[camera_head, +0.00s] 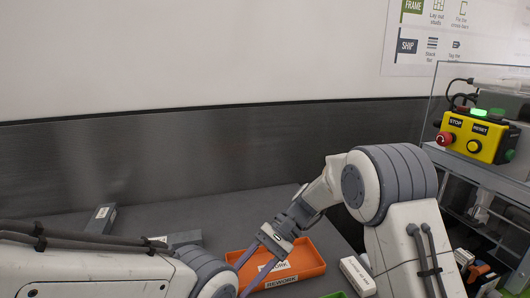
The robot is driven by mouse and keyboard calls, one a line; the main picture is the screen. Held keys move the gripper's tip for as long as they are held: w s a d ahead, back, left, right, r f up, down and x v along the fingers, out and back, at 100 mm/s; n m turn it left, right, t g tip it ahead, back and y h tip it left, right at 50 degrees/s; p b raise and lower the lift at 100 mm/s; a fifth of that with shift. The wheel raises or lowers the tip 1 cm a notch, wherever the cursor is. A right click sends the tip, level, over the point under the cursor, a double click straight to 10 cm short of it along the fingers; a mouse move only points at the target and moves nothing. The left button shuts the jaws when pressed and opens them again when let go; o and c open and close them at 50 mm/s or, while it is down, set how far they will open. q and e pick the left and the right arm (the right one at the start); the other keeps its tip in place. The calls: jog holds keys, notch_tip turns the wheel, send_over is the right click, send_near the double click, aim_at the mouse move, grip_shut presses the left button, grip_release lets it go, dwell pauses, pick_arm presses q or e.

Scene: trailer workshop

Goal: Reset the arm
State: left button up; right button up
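A yellow control box (478,136) is at the upper right. It has a red button (445,138) by the STOP label, a yellow button (474,146) by the RESET label, and a green lit lamp (477,113) on top. My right arm rises at the lower right and bends down left. Its gripper (272,240) is over the orange REWORK tray (305,262), well left of the box.
A grey bench runs along a metal-backed wall. A white box (357,276) lies right of the tray. A dark grey block (101,218) and a grey piece (176,239) lie to the left. A clear-panelled enclosure (434,98) stands at the right. The bench behind the tray is clear.

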jog(key=s+d+n+t+h, duration=0.4)
jog(key=s+n, duration=0.2)
jog(key=s, duration=0.3)
jog(key=s+d+n+t+h, duration=0.3)
jog(key=s+d+n+h, duration=0.1)
jog(key=s, duration=0.6)
jog(key=shift+d+f+n+t, duration=0.4)
jog(key=shift+d+n, duration=0.35)
jog(key=shift+n, duration=0.35)
